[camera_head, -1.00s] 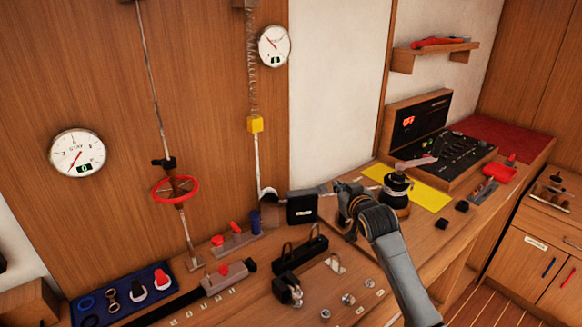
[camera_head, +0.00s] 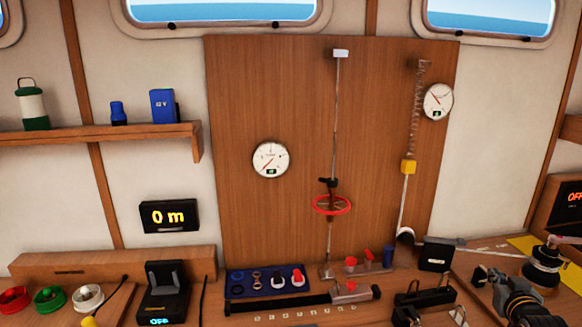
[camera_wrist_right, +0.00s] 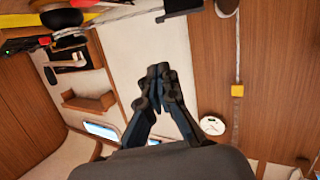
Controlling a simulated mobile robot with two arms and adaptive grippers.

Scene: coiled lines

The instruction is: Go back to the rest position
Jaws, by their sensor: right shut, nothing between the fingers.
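My right gripper (camera_head: 484,274) is at the lower right of the head view, over the workbench, with my dark wrist behind it. In the right wrist view its two dark fingers (camera_wrist_right: 160,78) meet at the tips, and nothing shows between them. It is shut and empty. A black box (camera_head: 437,255) stands to the left of it in the head view. A dark winch (camera_head: 543,268) stands to the right of it. My left gripper is not in the head view.
A wooden panel behind the bench carries a red ring (camera_head: 332,205) on a rod, two dials and a yellow block (camera_head: 408,167). A blue tray (camera_head: 236,284) and a black block with handles (camera_head: 424,297) lie on the bench. A shelf (camera_head: 90,133) is at left.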

